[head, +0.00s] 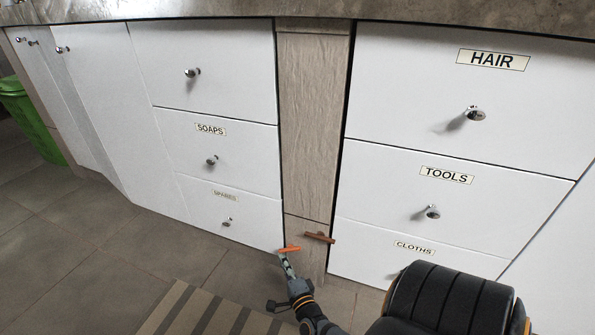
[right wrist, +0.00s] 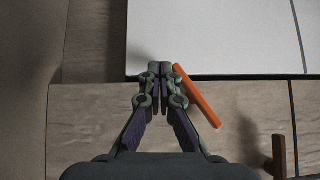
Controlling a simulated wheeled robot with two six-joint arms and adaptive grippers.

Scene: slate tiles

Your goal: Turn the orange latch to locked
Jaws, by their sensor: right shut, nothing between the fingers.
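The orange latch (head: 290,249) is a thin bar low down by the wooden panel between the drawer columns, near the floor. In the head view it lies nearly level, its right end slightly higher. My right gripper (head: 286,261) is just below it. In the right wrist view the orange latch (right wrist: 198,96) runs diagonally close along the right side of my right gripper (right wrist: 160,68), whose fingers are together and empty. I cannot tell whether they touch. My left gripper is out of view.
A brown bar (head: 320,237) sits on the wooden panel (head: 311,130) right of the latch. White drawers with knobs flank the panel, including the CLOTHS drawer (head: 375,256). A striped mat (head: 205,312) lies on the tiled floor. A green bin (head: 30,120) stands far left.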

